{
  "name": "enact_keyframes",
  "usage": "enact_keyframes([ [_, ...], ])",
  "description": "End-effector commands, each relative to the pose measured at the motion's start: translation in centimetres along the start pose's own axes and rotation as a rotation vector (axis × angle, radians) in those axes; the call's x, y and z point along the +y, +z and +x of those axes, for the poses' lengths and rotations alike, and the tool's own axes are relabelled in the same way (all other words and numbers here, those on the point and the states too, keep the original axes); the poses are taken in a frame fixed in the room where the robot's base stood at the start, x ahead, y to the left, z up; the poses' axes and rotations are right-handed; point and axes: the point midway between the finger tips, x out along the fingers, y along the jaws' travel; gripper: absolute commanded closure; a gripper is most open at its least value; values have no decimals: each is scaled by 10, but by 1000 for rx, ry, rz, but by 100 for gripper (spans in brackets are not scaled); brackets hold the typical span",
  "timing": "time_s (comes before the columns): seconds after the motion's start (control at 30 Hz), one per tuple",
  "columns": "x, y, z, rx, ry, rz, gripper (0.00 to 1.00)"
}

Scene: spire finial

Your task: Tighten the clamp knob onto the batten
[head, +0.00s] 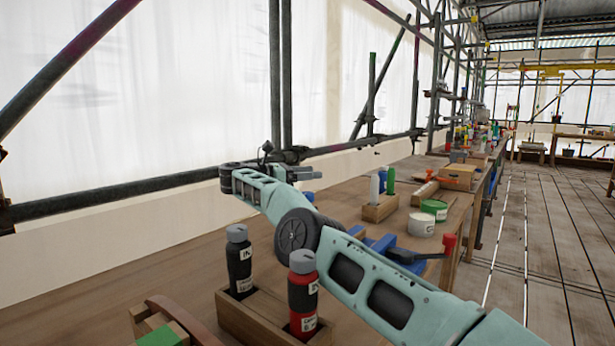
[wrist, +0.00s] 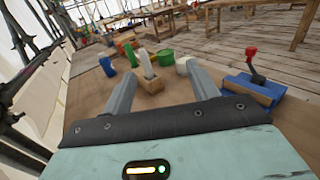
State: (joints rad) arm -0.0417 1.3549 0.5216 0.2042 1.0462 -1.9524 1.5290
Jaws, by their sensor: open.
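A blue clamp (head: 385,245) sits on the workbench, partly hidden behind my arm in the head view. Its black lever reaches right to a red knob (head: 449,243). In the wrist view the blue clamp (wrist: 238,84) is at the right, with a short pale wooden batten (wrist: 266,92) at it and the red knob (wrist: 251,51) raised on the bent black lever. I cannot tell whether clamp and batten touch tightly. My gripper (head: 312,173) is open and empty above the bench, well away from the knob. In the wrist view my gripper (wrist: 161,74) has its fingers apart, left of the clamp.
A wooden block (head: 380,212) holds a white and a green bottle. A green tub (head: 434,210) and a white tub (head: 421,228) stand near the clamp. A wooden holder with a black bottle (head: 239,262) and a red bottle (head: 302,295) is in front. Scaffold poles line the left.

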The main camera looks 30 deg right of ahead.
Motion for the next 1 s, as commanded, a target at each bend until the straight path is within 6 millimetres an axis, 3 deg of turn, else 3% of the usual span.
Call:
enact_keyframes([
  [0.03, 0, 14, 0, 0, -1, 0, 41],
  [0.23, 0, 32, 1, 0, -1, 0, 41],
  [0.8, 2, 40, 2, -7, 10, -4, 41],
  [0.87, 9, 50, 3, -26, 39, -15, 41],
  [1.0, 48, 103, 5, -150, 215, -100, 41],
])
